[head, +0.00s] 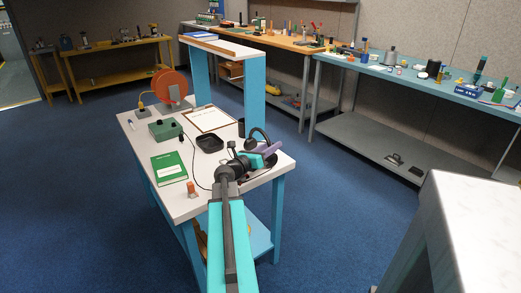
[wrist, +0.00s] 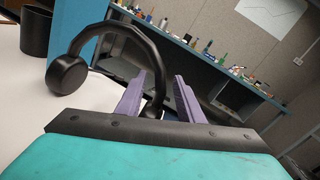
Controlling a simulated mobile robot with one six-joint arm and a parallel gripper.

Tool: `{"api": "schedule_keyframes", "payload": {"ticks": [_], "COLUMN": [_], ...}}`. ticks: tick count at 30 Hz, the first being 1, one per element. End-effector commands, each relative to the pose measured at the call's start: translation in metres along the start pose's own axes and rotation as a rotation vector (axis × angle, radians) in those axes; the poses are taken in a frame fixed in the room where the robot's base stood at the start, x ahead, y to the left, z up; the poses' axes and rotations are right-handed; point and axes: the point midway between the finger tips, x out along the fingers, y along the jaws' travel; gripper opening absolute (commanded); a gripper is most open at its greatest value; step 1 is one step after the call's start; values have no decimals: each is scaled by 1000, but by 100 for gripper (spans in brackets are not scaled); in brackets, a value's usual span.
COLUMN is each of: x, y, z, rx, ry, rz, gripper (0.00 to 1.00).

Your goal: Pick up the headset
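The black headset (head: 259,131) is at the right end of the white table, its band arching up. In the wrist view the headset (wrist: 128,30) shows one round ear cup at left, over the white surface. The other end of its band comes down between my gripper's two purple fingers. My gripper (wrist: 160,76) is open around that end, with a gap visible beside the right finger. In the head view my gripper (head: 269,148) is at the headset, and my arm hides part of it. Whether a finger touches the headset is unclear.
A dark mug (head: 241,128) stands just behind the headset. A black tray (head: 209,144), a clipboard (head: 207,119), a green book (head: 169,167), a green box (head: 165,129) and an orange reel (head: 171,84) are also on the table (head: 205,180). A cable runs near the tray.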

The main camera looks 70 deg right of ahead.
Motion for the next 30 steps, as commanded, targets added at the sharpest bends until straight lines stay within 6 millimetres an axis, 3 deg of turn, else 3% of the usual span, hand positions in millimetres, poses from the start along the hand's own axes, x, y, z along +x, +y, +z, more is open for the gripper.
{"api": "schedule_keyframes", "payload": {"ticks": [10, 28, 30], "x": [33, 34, 34], "y": [3, 3, 3], "z": [0, 0, 0], "rx": [0, 0, 0], "ry": [-1, -1, -1], "rz": [0, 1, 1], "gripper": [34, 34, 24]}}
